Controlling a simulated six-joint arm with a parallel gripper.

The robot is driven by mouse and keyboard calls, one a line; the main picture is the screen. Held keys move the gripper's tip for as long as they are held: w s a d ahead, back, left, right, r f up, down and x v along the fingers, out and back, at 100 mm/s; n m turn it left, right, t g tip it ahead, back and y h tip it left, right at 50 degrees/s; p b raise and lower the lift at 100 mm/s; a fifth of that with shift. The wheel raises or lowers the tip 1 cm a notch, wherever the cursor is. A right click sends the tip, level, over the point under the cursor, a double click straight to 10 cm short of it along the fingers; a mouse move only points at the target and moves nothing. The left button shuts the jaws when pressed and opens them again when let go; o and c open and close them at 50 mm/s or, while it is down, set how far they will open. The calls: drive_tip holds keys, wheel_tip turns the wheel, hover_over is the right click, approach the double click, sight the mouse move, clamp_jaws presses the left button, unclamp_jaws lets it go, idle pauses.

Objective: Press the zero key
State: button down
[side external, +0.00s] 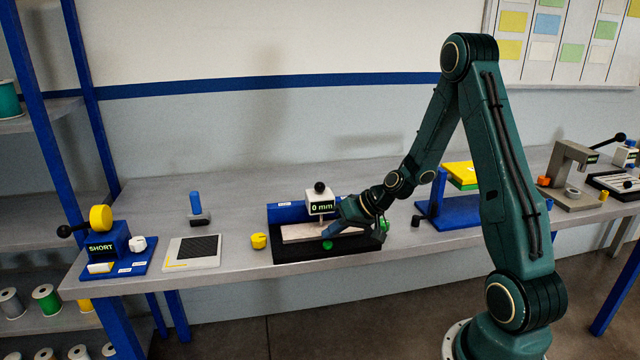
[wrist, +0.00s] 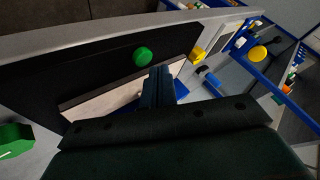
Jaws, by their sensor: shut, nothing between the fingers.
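The measuring device has a black base (side external: 290,251), a blue back block (side external: 287,213) and a white head (side external: 320,197) whose display reads "0 mm". A pale bar (side external: 296,233) lies along the base; it also shows in the wrist view (wrist: 90,103). A round green key (side external: 327,245) sits at the front of the base, and it shows in the wrist view (wrist: 142,56) just beyond my fingertips. My gripper (side external: 331,231) reaches in from the right, shut and empty, over the bar and close to the key. It appears apart from the key. My fingers (wrist: 158,72) are together.
A yellow knob (side external: 259,241) stands left of the base. Farther left are a pad (side external: 192,252), a blue-handled stamp (side external: 197,208) and the "SHORT" device (side external: 106,246). A green object (side external: 384,226) is by my wrist; a small black knob (side external: 416,221) stands right of it.

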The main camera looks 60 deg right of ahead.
sight(332, 246)
drive_tip(key=shift+r, duration=0.15)
drive_tip(key=shift+r, duration=2.4)
drive_tip(key=s+a+r+n+g+h, duration=0.2)
drive_tip(key=s+a+r+n+g, duration=0.15)
drive_tip(key=s+a+r, duration=0.9)
drive_tip(key=s, duration=0.4)
drive_tip(key=s+a+r+n+h, duration=0.1)
drive_tip(key=s+a+r, duration=0.1)
drive_tip(key=s, duration=0.4)
drive_tip(key=shift+s+a+r, duration=0.15)
drive_tip(key=shift+a+r, duration=0.2)
drive_tip(key=shift+r, duration=0.3)
